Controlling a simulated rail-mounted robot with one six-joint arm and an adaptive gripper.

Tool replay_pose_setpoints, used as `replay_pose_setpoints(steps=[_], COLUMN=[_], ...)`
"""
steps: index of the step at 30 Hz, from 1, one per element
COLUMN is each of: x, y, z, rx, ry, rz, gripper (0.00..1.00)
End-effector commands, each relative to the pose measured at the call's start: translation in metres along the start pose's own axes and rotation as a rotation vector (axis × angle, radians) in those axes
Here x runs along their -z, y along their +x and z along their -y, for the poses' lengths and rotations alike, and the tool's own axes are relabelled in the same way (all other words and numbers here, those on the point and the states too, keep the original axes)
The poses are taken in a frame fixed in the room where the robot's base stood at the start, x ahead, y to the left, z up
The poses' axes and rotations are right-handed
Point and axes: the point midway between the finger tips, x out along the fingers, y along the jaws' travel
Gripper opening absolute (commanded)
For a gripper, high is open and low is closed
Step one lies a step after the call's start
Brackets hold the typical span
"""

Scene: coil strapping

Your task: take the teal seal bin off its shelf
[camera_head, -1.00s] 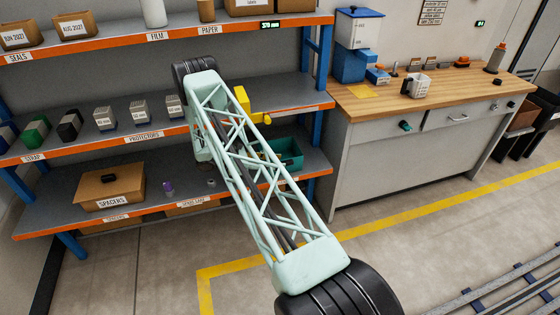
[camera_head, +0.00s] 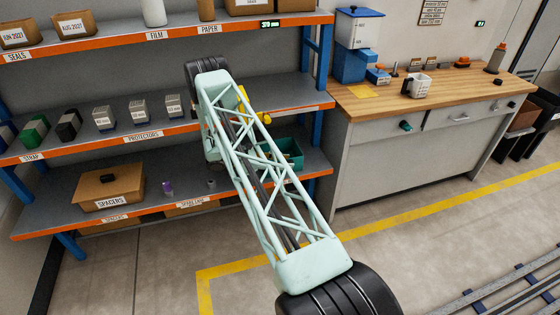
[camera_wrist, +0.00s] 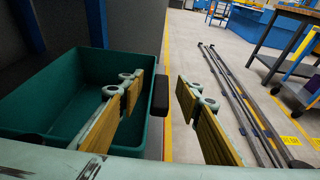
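The teal seal bin (camera_head: 292,152) sits on the lower shelf at its right end, partly hidden behind my arm in the head view. In the wrist view the open-topped bin (camera_wrist: 60,85) fills the left side, and its inside looks empty where visible. A black grip piece (camera_wrist: 159,95) shows at its right wall. My gripper (camera_wrist: 160,105) is open, with tan-yellow pads. The left finger overlaps the bin's opening and the right finger is outside, with the right wall between them. I cannot tell how deep the left finger is.
The middle shelf (camera_head: 285,98) is above the bin, and a blue upright (camera_head: 318,130) stands at the right. A workbench (camera_head: 430,95) stands right. The floor in front is clear.

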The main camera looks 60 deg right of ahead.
Motion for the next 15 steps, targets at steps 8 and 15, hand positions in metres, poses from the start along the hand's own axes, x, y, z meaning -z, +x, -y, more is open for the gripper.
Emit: replay_pose_setpoints(steps=[8,15], x=[0.0000,0.0000], y=[-0.0001,-0.0001], z=[0.0000,-0.0001], rx=[0.000,0.000], ry=[0.000,0.000], rz=[0.000,0.000], gripper=[0.14,0.00])
